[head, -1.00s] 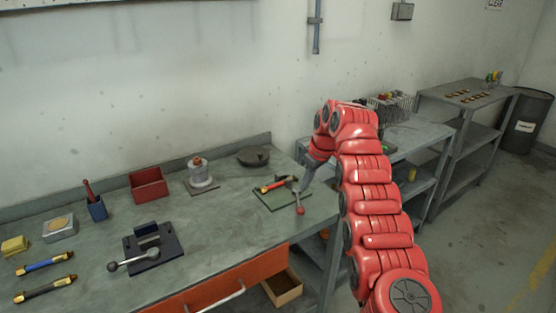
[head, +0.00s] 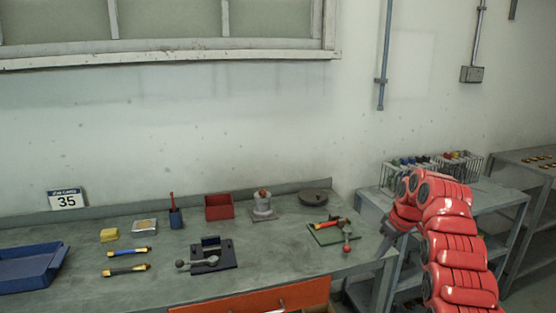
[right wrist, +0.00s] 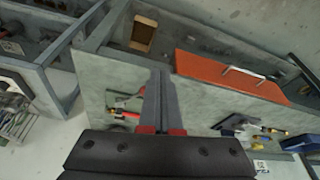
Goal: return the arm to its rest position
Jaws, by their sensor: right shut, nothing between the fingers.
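My right arm (head: 455,235) is red and comes in from the lower right in the head view. Its grey gripper (head: 385,247) hangs by the bench's right end, right of the green mat and apart from it. In the right wrist view the two fingers (right wrist: 160,78) are together with nothing between them. A red-handled tool (head: 323,225) and a lever with a red knob (head: 347,241) are at the green mat (head: 322,239). The tool also shows in the right wrist view (right wrist: 122,114), beside the fingers. My left gripper is out of view.
The grey bench (head: 85,238) holds a dark fixture with a ball lever (head: 214,257), a red bin (head: 219,206), a grey block with an orange top (head: 262,205) and a blue tray (head: 30,268). A lower shelf table with wire racks (head: 462,165) stands right of the bench.

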